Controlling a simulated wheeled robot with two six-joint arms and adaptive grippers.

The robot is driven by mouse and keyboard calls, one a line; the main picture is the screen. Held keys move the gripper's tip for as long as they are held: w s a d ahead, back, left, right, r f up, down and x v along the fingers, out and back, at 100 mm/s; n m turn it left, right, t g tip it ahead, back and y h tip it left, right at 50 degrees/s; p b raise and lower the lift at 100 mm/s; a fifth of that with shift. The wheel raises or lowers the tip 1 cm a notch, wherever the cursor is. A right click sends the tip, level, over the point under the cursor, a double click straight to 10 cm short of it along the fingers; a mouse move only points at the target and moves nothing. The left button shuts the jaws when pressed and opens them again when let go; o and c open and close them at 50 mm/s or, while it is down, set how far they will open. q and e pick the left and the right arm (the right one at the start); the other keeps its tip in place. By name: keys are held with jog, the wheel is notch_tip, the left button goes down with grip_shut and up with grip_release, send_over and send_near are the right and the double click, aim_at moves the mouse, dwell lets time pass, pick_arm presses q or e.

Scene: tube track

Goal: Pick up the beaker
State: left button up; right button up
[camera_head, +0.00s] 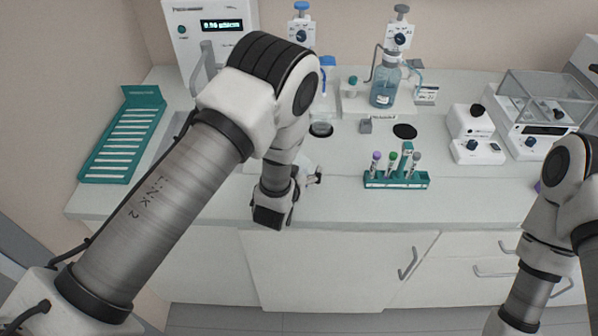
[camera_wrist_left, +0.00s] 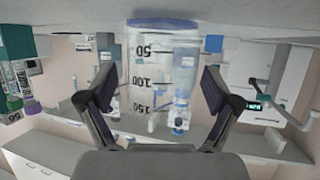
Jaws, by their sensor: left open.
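In the left wrist view the beaker (camera_wrist_left: 160,70) is clear, with black volume marks and a blue band at one end. It lies between the two finger lines of my left gripper (camera_wrist_left: 160,85), with gaps on both sides. The fingers are open and empty; how far the beaker is beyond the tips is hard to tell. In the head view my left gripper (camera_head: 314,178) is near the counter's front edge. My right gripper is out of the picture.
A green tube rack (camera_head: 396,180) with several tubes stands right of my left gripper. A green slotted tray (camera_head: 122,140) is at the left. Microscope-like device (camera_head: 477,130) and balance (camera_head: 545,110) are right.

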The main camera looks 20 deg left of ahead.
pick_arm(q)
jog(key=shift+s, duration=0.1)
jog(key=c, duration=1.1)
jog(key=shift+r, duration=0.15)
